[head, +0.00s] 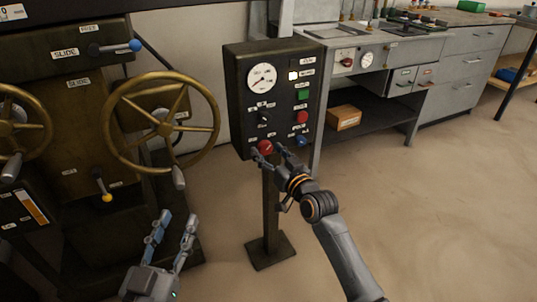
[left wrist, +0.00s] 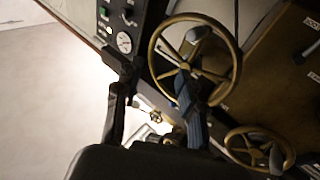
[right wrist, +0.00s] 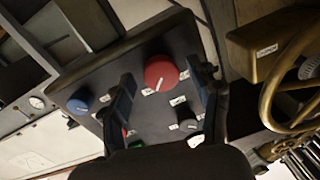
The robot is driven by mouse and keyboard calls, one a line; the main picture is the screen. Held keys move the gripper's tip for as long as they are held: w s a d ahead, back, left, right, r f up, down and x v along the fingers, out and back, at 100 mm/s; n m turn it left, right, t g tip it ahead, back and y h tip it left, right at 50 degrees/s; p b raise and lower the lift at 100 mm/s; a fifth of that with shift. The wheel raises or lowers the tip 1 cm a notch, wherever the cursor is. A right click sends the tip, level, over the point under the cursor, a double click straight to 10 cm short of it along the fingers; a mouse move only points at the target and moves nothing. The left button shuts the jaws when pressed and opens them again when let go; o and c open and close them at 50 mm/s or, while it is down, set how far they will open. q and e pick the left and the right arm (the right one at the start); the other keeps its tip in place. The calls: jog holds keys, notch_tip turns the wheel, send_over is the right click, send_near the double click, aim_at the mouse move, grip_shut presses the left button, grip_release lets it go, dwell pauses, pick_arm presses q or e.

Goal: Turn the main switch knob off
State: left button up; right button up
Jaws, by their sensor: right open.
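The control panel (head: 237,100) stands on a post. A round red knob (head: 265,147) sits at its lower left; I cannot read its label, so I cannot confirm it is the main switch. In the right wrist view the red knob (right wrist: 160,72) carries a pale pointer line. My right gripper (head: 268,153) is open at the panel's lower edge. Its fingers lie on either side of the red knob in the right wrist view; contact is not clear. My left gripper (head: 178,218) is open and empty at the lower left, away from the panel.
The panel also has a gauge (head: 262,77), a blue knob (head: 302,141), a red button (head: 302,117), a green button (head: 303,95) and a small black knob (head: 263,117). A brass handwheel (head: 211,103) stands left of it. Floor to the right is clear.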

pick_arm(q)
jog(key=shift+r, duration=0.35)
